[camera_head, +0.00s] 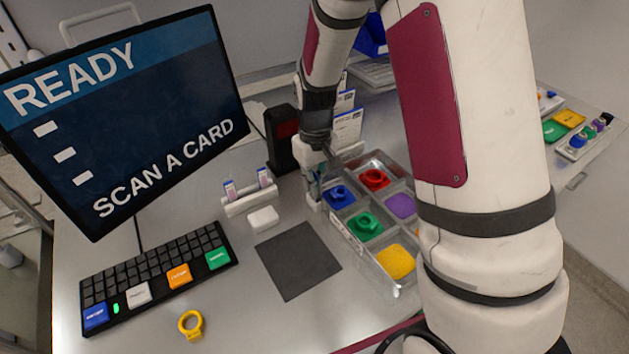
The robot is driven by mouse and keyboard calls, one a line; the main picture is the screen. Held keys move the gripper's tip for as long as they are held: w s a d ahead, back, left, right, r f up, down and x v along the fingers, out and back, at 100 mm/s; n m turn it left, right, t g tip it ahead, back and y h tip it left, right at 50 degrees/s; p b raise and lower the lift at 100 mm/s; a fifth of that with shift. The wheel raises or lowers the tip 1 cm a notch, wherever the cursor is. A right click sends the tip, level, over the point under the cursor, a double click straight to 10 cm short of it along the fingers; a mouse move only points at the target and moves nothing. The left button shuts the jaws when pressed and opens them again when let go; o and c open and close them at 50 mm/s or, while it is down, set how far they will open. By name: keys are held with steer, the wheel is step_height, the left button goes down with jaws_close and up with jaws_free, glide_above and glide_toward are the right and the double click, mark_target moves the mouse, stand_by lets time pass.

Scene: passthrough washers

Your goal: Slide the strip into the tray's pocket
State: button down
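The clear-walled tray (408,292) stands right of the dark mat, with compartments holding coloured pieces. My gripper (316,192) points down at the tray's back left corner, close to its left wall. The fingers are small and partly hidden, so I cannot tell whether they are open or shut. A narrow pale strip (347,236) with small dark marks runs along the tray's left side, in front of the gripper. I cannot tell whether it sits in a pocket or whether the fingers touch it. My arm hides the tray's right side.
A dark square mat (298,262) lies left of the tray. A white block (263,219) and a white holder (248,203) with two small upright items stand behind it. A keyboard (155,278), a large screen (125,120) and a yellow ring (191,324) are at left. A dark reader (284,140) stands behind the gripper.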

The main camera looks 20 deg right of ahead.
steer(key=shift+f, duration=0.4)
steer(key=c, duration=1.7)
jaws_free()
steer(key=o, duration=0.5)
steer(key=shift+o, duration=0.2)
steer(key=shift+r+p, duration=1.55)
steer(key=shift+r, duration=3)
